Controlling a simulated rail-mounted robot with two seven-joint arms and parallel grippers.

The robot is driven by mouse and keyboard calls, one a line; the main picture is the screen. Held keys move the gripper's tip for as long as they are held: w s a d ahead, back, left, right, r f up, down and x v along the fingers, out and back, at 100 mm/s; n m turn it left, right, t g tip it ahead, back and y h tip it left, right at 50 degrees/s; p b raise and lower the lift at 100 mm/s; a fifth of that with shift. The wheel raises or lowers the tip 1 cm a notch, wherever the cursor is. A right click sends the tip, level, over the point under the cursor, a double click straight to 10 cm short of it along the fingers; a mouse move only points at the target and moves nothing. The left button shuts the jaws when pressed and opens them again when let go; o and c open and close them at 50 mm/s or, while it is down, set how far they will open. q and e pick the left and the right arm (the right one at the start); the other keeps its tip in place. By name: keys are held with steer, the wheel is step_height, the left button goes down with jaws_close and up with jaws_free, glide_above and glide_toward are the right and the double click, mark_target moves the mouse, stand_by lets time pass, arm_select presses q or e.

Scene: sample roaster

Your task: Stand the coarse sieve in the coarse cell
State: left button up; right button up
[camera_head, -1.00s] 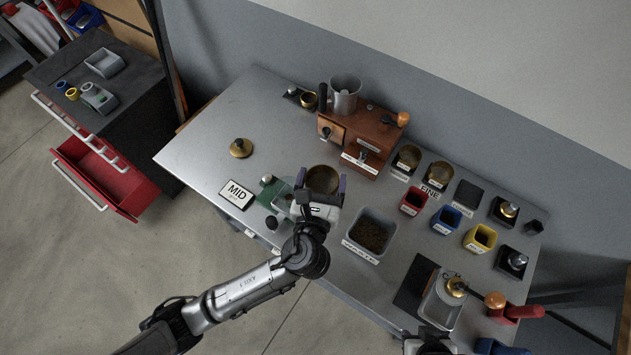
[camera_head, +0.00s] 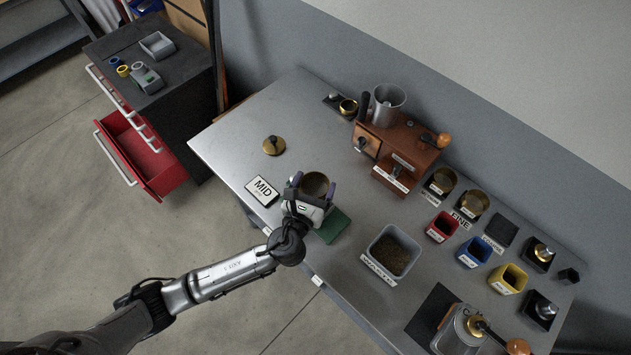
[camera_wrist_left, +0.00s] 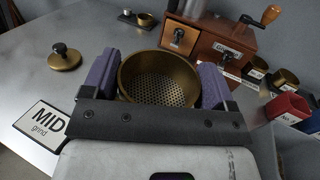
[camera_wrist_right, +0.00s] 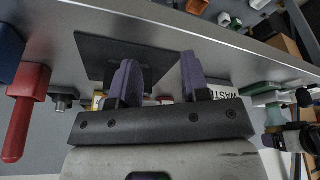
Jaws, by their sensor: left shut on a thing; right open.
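My left gripper (camera_head: 312,200) is shut on a round brass sieve (camera_head: 315,183) with a perforated bottom. In the left wrist view the sieve (camera_wrist_left: 160,82) sits upright between the purple fingers. It is held by the MID grind sign and the green pad (camera_head: 333,226); its height is hard to tell. The coarse cell (camera_head: 503,229) is a bare dark square behind its label, at the right end of a row. Two similar brass sieves (camera_head: 441,180) (camera_head: 473,203) stand in the cells left of it. My right gripper (camera_wrist_right: 160,85) is open and empty, outside the head view.
The wooden grinder (camera_head: 398,150) stands behind the sieve. A grey waste bin (camera_head: 390,254) and red (camera_head: 442,227), blue (camera_head: 474,251) and yellow (camera_head: 508,279) cups lie between the sieve and the right side.

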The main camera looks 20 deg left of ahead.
arm_select(q)
steer(key=shift+f, duration=0.1)
steer(key=o, duration=0.9)
steer(key=shift+f+b, duration=0.25)
steer(key=shift+b, duration=0.35)
steer(key=s, duration=1.4)
steer(key=shift+d+f+p, duration=0.1)
steer(key=shift+d+p, duration=0.15)
steer(key=shift+p, duration=0.05)
